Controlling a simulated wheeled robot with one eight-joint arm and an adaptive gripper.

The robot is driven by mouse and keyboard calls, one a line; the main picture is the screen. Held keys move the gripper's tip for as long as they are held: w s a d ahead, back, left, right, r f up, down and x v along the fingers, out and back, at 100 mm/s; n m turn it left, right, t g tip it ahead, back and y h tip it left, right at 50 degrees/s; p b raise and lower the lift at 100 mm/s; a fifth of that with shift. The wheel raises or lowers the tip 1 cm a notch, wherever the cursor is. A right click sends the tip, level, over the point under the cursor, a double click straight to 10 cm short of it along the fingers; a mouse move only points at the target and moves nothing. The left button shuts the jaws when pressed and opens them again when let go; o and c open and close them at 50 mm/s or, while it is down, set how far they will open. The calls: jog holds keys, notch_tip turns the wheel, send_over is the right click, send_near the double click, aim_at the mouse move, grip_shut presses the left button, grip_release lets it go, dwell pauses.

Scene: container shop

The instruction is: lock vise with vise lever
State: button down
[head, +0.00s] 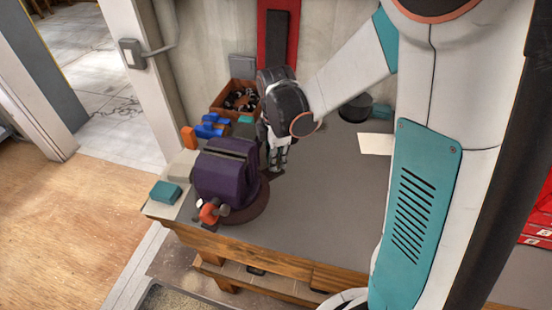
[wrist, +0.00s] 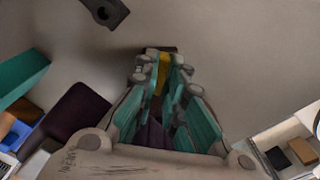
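The purple vise (head: 226,172) sits on a dark round base near the left front corner of the grey workbench. Its orange-red lever end (head: 209,212) shows low on the front side. My gripper (head: 278,168) points down just right of the vise, apart from the lever. In the wrist view, the teal-padded fingers (wrist: 162,68) are close together, with a narrow yellow strip (wrist: 162,73) between them that I cannot identify. A dark purple shape (wrist: 76,113), likely part of the vise, shows at left. Whether the fingers hold anything is unclear.
A wooden box (head: 236,97) with small dark parts stands behind the vise. Blue (head: 211,126) and orange (head: 188,137) items lie near it, and a teal block (head: 165,193) lies at the left corner. The bench (head: 320,215) right of the vise is mostly clear.

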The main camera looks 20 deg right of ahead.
jog(key=shift+m, duration=0.4)
jog(key=m, duration=0.5)
jog(key=shift+m+b, duration=0.3)
jog(key=shift+b, duration=0.05)
jog(key=m, duration=1)
jog(key=shift+m+b, duration=0.35)
jog(key=shift+m, duration=2.35)
jog(key=c, duration=1.7)
grip_release()
